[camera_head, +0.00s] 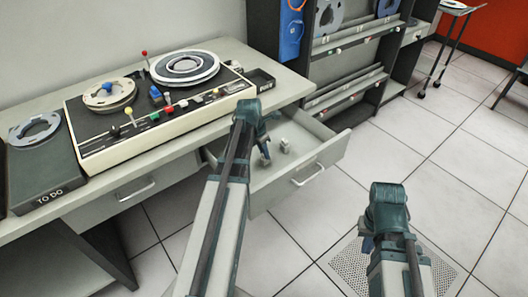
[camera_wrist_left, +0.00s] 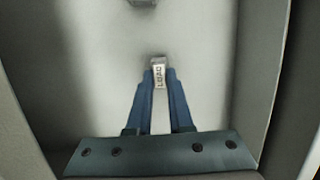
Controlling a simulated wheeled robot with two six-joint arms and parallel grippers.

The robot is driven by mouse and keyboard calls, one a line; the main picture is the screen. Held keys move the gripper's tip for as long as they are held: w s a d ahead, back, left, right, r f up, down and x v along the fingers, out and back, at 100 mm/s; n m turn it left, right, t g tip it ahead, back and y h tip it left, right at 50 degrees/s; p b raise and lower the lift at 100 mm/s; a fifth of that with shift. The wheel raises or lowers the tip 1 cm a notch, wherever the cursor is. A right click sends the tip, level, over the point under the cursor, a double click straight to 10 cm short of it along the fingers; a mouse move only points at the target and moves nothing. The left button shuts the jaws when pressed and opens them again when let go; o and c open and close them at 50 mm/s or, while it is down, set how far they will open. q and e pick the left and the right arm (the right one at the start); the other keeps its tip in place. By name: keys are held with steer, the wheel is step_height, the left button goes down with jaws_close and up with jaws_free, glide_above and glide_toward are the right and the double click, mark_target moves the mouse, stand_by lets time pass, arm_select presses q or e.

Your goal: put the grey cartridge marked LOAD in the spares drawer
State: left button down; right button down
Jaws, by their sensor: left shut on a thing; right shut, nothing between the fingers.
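The grey cartridge marked LOAD (camera_wrist_left: 158,74) is between the fingertips of my left gripper (camera_wrist_left: 159,80), which is shut on it. In the head view my left gripper (camera_head: 265,156) points down into the open drawer (camera_head: 322,170) under the right end of the desk. The drawer's pale floor (camera_wrist_left: 205,45) and walls surround the gripper in the left wrist view. I cannot tell whether the cartridge touches the floor. My right gripper (camera_head: 367,241) is shut and empty, out over the tiled floor to the right.
A small grey block (camera_head: 285,146) lies in the drawer beyond my left gripper. The desk (camera_head: 130,180) holds a tape machine (camera_head: 180,125), a TO DO tray (camera_head: 45,180) and a small black tray (camera_head: 260,79). A dark shelf rack (camera_head: 345,75) stands behind the drawer.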

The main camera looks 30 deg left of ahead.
arm_select(q)
steer(key=shift+f+b, duration=0.5)
steer(key=shift+f, duration=0.1)
steer(key=c, duration=0.7)
jaws_free()
steer(key=shift+c, duration=0.2)
steer(key=shift+c, duration=0.9)
steer(key=shift+r, duration=0.1)
steer(key=p+v, duration=0.2)
steer(key=w+p+v, duration=0.1)
steer(key=p+v, duration=0.4)
steer(key=p, duration=0.1)
steer(key=shift+w+d+r, duration=0.3)
steer(key=shift+r, duration=0.3)
